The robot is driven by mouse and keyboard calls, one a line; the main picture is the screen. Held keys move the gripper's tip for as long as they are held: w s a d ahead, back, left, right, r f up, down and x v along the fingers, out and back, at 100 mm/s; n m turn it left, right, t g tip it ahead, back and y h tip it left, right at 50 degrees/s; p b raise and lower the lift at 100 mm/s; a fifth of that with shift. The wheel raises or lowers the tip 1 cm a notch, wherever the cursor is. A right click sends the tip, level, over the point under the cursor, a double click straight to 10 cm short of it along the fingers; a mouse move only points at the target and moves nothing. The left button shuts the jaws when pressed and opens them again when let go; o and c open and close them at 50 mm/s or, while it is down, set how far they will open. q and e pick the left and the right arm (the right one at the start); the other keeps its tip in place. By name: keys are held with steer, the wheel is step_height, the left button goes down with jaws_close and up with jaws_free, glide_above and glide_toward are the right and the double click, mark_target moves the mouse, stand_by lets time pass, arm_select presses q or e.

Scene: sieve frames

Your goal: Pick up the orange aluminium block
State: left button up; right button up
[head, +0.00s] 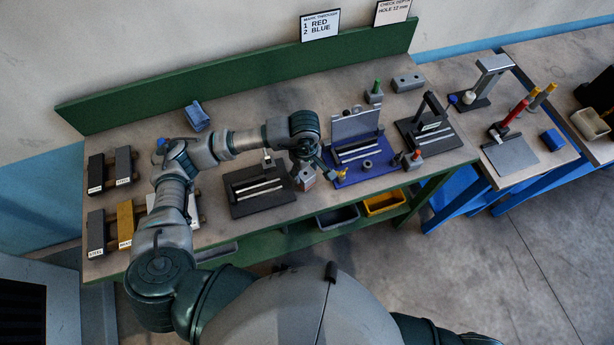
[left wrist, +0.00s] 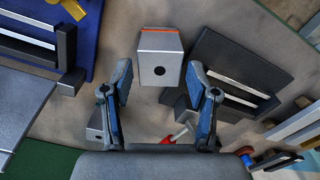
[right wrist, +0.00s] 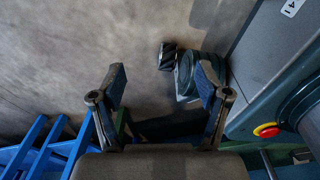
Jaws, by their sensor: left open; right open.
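The orange aluminium block shows in the left wrist view (left wrist: 158,62) as a silver block with a dark round hole and an orange stripe along its far edge. In the head view the block (head: 307,184) stands on the green bench between the dark fixture and the blue fixture, partly covered by my left gripper (head: 316,167). My left gripper is open in its wrist view (left wrist: 158,82), with one finger on each side of the block and gaps visible. How deep the block sits between them is unclear. My right gripper (right wrist: 161,75) is open and empty, away from the bench top.
A dark fixture (head: 240,207) and a blue fixture (head: 375,171) flank the block closely. A grey block with a red-topped pin (head: 412,160) stands further right. Labelled bars (head: 96,171) lie at the left. Blue table legs (right wrist: 38,140) and floor show near my right gripper.

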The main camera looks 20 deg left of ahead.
mark_target(305, 179)
arm_select(q)
steer(key=shift+a+f, duration=0.25)
steer(key=shift+f, duration=0.4)
step_height(305, 179, down, 4)
steer(key=shift+d+r+p, duration=0.1)
steer(key=shift+d+p, duration=0.05)
steer(key=shift+p, duration=0.4)
steer(key=shift+d+f, duration=0.1)
steer(key=shift+f, duration=0.2)
steer(key=shift+d, duration=0.2)
steer(key=shift+c, duration=0.5)
steer(key=c, duration=0.8)
steer(key=shift+a, duration=0.1)
jaws_close()
steer(key=shift+a, duration=0.1)
arm_select(e)
steer(key=shift+w+a+r, duration=0.2)
steer(key=shift+a+r, duration=0.2)
steer(key=shift+r, duration=0.25)
